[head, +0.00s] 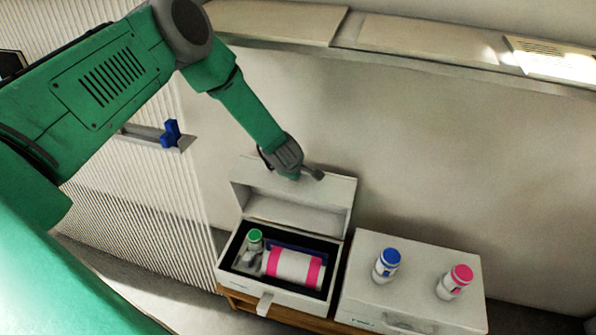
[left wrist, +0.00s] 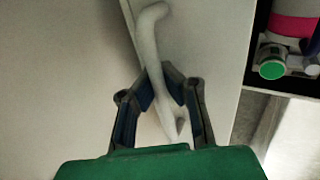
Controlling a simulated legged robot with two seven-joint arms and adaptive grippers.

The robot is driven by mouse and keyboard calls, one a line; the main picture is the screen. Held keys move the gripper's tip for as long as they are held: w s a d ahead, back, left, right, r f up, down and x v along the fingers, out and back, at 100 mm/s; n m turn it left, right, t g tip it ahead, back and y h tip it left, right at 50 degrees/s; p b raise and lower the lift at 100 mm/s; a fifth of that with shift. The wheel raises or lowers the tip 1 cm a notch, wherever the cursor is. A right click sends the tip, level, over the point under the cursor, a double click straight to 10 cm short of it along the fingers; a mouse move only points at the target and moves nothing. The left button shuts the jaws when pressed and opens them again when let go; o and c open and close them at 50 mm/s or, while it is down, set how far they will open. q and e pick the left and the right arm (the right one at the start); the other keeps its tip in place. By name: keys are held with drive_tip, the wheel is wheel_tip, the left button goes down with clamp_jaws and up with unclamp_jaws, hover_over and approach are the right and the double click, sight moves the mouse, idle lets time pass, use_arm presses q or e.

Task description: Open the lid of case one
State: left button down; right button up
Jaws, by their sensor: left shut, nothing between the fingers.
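The left white case (head: 229,266) stands with its lid (head: 335,188) raised and tilted back. Inside its dark interior are a green-capped bottle (head: 254,241) and a pink-and-white roll (head: 294,267). Its label is too small to read. My left gripper (head: 312,173) is at the top edge of the raised lid. In the left wrist view my left gripper (left wrist: 163,84) is shut and empty, with its tips over a pale curved handle (left wrist: 150,42). The green-capped bottle (left wrist: 271,66) also shows there. My right gripper is not in view.
A second white case (head: 362,262) stands closed at the right, with a blue-capped bottle (head: 386,265) and a pink-capped bottle (head: 454,282) on top. A wall (head: 450,150) rises behind the cases. A blue object (head: 171,133) sits on a small wall shelf at the left.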

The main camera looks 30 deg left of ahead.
use_arm(q)
drive_tip(key=shift+w+a+r, duration=0.2)
drive_tip(key=shift+w+r, duration=0.05)
drive_tip(key=c, duration=1.6)
unclamp_jaws()
drive_tip(key=shift+s, duration=0.25)
drive_tip(key=shift+d+f, duration=0.1)
drive_tip(key=v, duration=1.2)
drive_tip(key=shift+f, duration=0.1)
